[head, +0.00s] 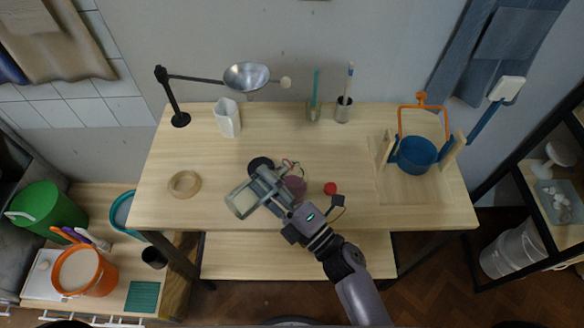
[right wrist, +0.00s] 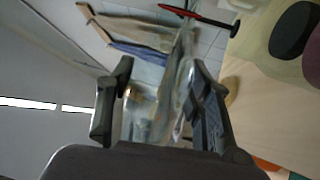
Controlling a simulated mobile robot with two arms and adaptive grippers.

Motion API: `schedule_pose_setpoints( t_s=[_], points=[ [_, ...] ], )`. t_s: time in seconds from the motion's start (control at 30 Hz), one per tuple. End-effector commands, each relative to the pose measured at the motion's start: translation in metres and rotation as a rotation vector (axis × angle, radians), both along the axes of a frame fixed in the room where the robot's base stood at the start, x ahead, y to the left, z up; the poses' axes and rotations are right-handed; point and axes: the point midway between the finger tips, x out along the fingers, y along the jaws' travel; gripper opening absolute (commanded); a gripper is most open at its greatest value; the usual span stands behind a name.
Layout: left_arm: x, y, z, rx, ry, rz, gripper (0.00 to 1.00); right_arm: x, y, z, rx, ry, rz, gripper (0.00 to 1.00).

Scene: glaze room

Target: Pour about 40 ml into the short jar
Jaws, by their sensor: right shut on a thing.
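My right gripper (head: 262,190) is over the middle front of the table. It is shut on a clear glass vessel (head: 241,203), which lies tilted to the left in the head view. The vessel (right wrist: 160,105) also shows between the fingers in the right wrist view. I cannot clearly tell its contents. Beside and partly behind the gripper are a dark round thing (head: 259,162) and a maroon round thing (head: 295,187). No short jar can be told for sure; the gripper may hide it. My left gripper is not in view.
A red knob-like thing (head: 330,188) lies right of the gripper, and a tan ring (head: 184,184) lies left. A white pitcher (head: 228,118), brush holders (head: 343,113) and a lamp-like stand (head: 180,119) are at the back. A blue pot (head: 416,156) stands right.

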Motion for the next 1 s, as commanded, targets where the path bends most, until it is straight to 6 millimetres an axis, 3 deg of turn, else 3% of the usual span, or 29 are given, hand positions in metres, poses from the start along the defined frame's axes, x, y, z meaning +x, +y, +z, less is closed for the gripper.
schedule_pose_setpoints(
  t_s=[1.0],
  points=[
    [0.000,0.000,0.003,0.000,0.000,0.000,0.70,-0.014,0.014,0.002,0.016,0.014,0.000,0.13]
  ],
)
